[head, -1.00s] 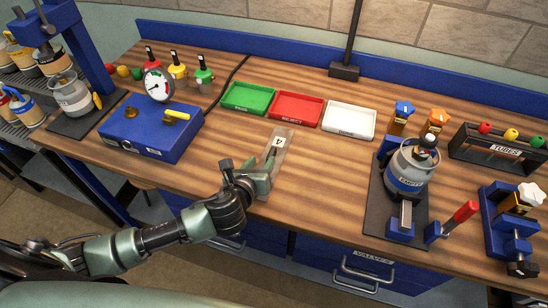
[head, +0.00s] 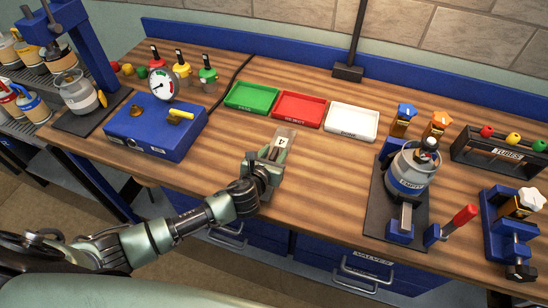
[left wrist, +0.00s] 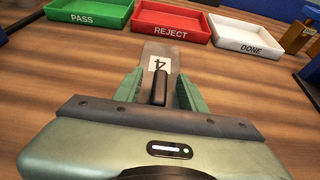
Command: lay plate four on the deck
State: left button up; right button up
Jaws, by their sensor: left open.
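Plate four (head: 286,134) is a thin grey-brown plate with a white label marked 4, lying on the wooden bench in front of the trays. It also shows in the left wrist view (left wrist: 159,48), its near part hidden by my gripper. My left gripper (head: 268,157) is open over the near end of the plate. In the left wrist view its fingers (left wrist: 158,82) stand on either side of a dark stub near the label; whether they touch it I cannot tell. My right gripper is not in view. I cannot tell which surface is the deck.
Green (head: 252,96), red (head: 298,109) and white (head: 351,121) trays stand behind the plate. A blue box with a gauge (head: 150,130) is at left. A grey canister (head: 408,168) on a black base is at right. Bare bench lies between plate and canister.

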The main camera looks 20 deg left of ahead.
pick_arm(q)
grip_shut()
dwell(1.4)
